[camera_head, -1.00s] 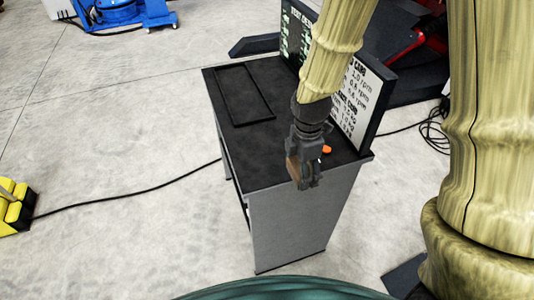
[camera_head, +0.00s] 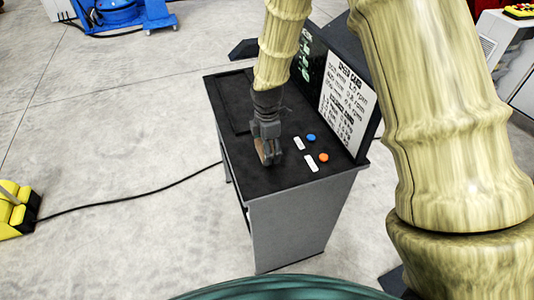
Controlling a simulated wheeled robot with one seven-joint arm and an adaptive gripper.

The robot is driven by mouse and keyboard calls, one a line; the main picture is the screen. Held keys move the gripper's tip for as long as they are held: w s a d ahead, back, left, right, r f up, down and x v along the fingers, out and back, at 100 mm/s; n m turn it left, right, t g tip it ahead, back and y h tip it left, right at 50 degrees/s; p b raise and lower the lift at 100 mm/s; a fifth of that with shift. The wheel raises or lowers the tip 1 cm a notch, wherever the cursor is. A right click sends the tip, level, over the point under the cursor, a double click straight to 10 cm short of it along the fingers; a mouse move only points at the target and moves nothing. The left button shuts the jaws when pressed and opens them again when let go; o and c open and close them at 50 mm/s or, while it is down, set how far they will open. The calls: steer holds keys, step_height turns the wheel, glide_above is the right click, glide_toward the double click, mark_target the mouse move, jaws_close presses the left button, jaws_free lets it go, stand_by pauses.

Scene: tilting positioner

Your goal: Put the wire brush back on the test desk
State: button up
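The test desk (camera_head: 290,178) is a grey cabinet with a black top, in the middle of the head view. My gripper (camera_head: 268,156) is over the middle of the desk top, pointing down. It appears shut on the wire brush (camera_head: 263,152), of which a brown strip shows at the fingers' left side. The rest of the brush is hidden by the fingers. I cannot tell whether the brush touches the desk top. A thin-rimmed rectangular outline (camera_head: 219,107) lies at the back left of the top, partly behind my arm.
A blue button (camera_head: 311,137), an orange button (camera_head: 323,157) and white labels (camera_head: 310,163) are on the desk right of my gripper. A sign board (camera_head: 345,100) stands along the right edge. A black cable (camera_head: 130,197) runs over the floor to a yellow object (camera_head: 15,208).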

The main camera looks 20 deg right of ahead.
steer(key=shift+f+p, duration=0.8)
steer(key=shift+f, duration=0.95)
steer(key=o, duration=1)
steer(key=shift+f, duration=0.1)
steer(key=shift+c, duration=0.2)
steer(key=shift+r+b, duration=1.8)
steer(key=shift+r, duration=4.35)
